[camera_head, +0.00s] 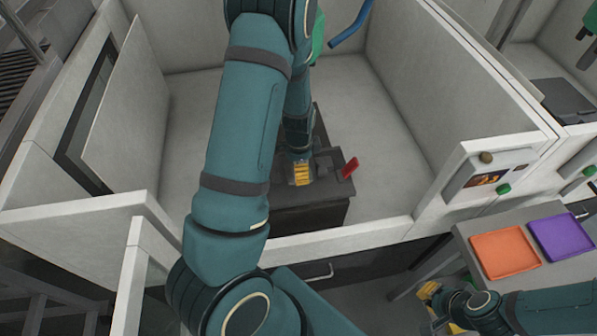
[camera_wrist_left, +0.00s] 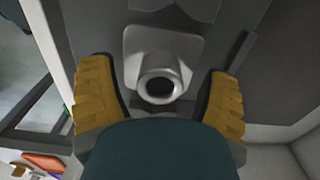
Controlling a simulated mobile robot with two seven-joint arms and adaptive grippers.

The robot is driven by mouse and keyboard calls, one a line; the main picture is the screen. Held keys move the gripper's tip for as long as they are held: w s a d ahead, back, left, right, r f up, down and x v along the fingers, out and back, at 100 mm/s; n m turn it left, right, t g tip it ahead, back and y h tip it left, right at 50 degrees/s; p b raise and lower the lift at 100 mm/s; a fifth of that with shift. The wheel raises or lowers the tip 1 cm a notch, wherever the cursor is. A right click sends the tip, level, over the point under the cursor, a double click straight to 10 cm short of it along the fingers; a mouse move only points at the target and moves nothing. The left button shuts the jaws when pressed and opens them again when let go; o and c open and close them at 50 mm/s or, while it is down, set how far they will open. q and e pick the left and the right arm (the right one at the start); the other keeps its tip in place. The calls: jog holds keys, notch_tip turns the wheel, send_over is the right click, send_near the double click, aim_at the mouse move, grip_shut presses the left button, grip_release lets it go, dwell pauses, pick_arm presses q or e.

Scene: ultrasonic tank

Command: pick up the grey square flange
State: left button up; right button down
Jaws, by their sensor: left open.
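The grey square flange (camera_wrist_left: 133,45) shows in the left wrist view, with a square plate and a round raised collar (camera_wrist_left: 160,80) around a dark hole. My left gripper (camera_wrist_left: 161,70) is open, with one yellow finger on each side of the collar. Gaps show between the fingers and the collar. In the head view my left gripper (camera_head: 301,173) is over a dark block inside the light-walled tank, and I cannot clearly make out the flange there. My right gripper (camera_head: 440,308) is low at the right, outside the tank, its yellow fingers apart and empty.
The dark block (camera_head: 310,217) stands on the tank floor with a red piece (camera_head: 349,168) at its right. Light tank walls (camera_head: 455,90) surround it. An orange tray (camera_head: 505,252) and a purple tray (camera_head: 562,236) lie on a grey table at the right.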

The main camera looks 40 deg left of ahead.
pick_arm(q)
jog(key=shift+f, duration=0.45)
grip_shut()
